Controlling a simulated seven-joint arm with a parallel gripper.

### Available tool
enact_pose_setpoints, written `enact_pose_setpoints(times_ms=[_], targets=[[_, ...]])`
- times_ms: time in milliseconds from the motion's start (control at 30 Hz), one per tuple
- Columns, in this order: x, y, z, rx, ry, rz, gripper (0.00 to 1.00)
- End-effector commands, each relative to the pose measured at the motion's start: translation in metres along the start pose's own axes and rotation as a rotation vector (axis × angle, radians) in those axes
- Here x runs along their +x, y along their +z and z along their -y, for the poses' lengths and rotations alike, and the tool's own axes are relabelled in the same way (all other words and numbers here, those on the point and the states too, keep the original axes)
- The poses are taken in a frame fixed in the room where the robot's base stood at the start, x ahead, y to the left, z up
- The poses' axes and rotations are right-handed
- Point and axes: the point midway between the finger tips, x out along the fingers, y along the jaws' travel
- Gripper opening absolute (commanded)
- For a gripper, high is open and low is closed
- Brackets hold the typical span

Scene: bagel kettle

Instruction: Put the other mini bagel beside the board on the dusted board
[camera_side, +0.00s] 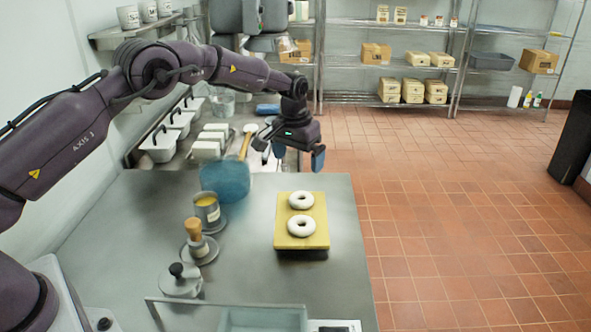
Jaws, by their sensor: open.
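A yellow board (283,232) lies on the steel table. Two pale, ring-shaped mini bagels are on it: a far one (291,203) and a near one (290,228). They lie flat, one behind the other. I see no bagel on the table beside the board. My gripper (292,157) is open, with its blue-tipped fingers apart and nothing seen between them. It is raised beyond the far edge of the board, clear of both bagels.
Left of the board stand a blue pot (226,183), a can with yellow contents (208,212), a wooden-handled tool (194,232) on a round base and a knobbed lid (180,283). A clear tray (262,319) is at the front. Bare table (340,220) lies right of the board.

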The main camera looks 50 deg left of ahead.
Motion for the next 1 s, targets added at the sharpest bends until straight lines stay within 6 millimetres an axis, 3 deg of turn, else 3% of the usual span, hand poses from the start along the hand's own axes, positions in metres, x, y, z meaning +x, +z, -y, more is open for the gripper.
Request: enact_pose_setpoints(times_ms=[267,367,467,567,700,833,1000], targets=[[-0.011,0.001,0.0,0.001,0.001,-0.002,0.99],[-0.035,0.005,-0.001,0.005,0.006,-0.021,0.99],[-0.078,0.017,-0.001,0.015,0.015,-0.051,0.99],[-0.129,0.042,-0.001,0.03,0.027,-0.088,0.99],[-0.188,0.088,0.0,0.056,0.041,-0.14,0.99],[-0.23,0.141,0.004,0.082,0.051,-0.19,0.99],[-0.26,0.219,0.011,0.119,0.059,-0.255,0.99]])
